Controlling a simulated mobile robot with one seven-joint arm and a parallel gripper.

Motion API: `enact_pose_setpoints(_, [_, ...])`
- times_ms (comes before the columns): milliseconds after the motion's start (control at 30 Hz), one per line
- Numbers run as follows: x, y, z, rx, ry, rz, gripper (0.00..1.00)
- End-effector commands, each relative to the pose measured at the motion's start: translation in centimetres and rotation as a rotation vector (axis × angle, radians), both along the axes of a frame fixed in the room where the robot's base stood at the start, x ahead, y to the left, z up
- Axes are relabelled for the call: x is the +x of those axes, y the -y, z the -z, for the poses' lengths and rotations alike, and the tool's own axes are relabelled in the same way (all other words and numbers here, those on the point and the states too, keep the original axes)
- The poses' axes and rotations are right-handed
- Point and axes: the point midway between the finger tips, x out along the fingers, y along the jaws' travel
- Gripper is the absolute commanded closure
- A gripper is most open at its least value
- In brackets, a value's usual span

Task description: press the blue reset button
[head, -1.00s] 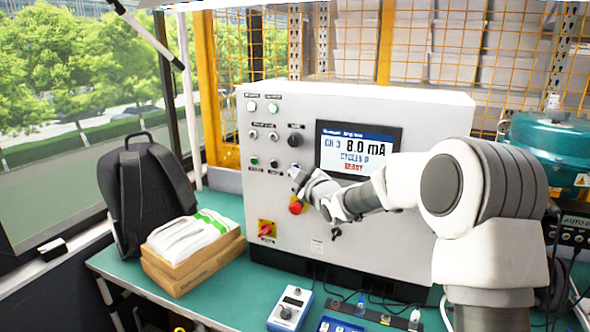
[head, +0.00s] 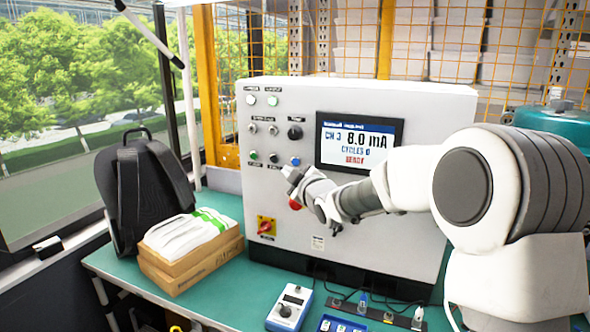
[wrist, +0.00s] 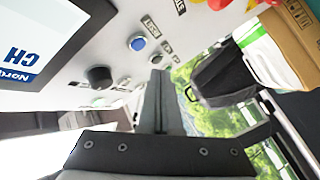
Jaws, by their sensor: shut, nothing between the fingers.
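The blue reset button (head: 295,161) is on the white control cabinet's front, below the black knob and left of the screen. It also shows in the wrist view (wrist: 137,43), with a "RESET" label beside it. My gripper (head: 288,172) is shut and empty, its tip just below and left of the button in the head view. In the wrist view the closed fingers (wrist: 159,73) end close to the button in the picture, to its lower right. Contact with the panel cannot be told.
A black knob (head: 295,132), a dark button (head: 273,158), a green button (head: 253,155) and a red-yellow switch (head: 266,226) are nearby. The screen (head: 358,147) reads 8.0 mA. A backpack and boxes stand left.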

Motion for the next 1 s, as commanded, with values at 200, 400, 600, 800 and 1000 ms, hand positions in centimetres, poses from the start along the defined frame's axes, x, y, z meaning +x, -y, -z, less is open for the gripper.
enact_pose_setpoints(200, [-1.8, -0.6, 0.2, -0.001, 0.0, 0.0, 1.0])
enact_pose_setpoints(400, [-2.2, -0.8, 0.0, 0.0, -0.001, 0.001, 1.0])
enact_pose_setpoints(600, [-2.2, -0.8, 0.0, 0.0, -0.001, 0.001, 1.0])
enact_pose_setpoints(800, [-2.2, -0.8, 0.0, 0.0, -0.001, 0.001, 1.0])
enact_pose_setpoints(1000, [-3.3, 0.3, -0.7, -0.004, -0.047, 0.033, 1.0])
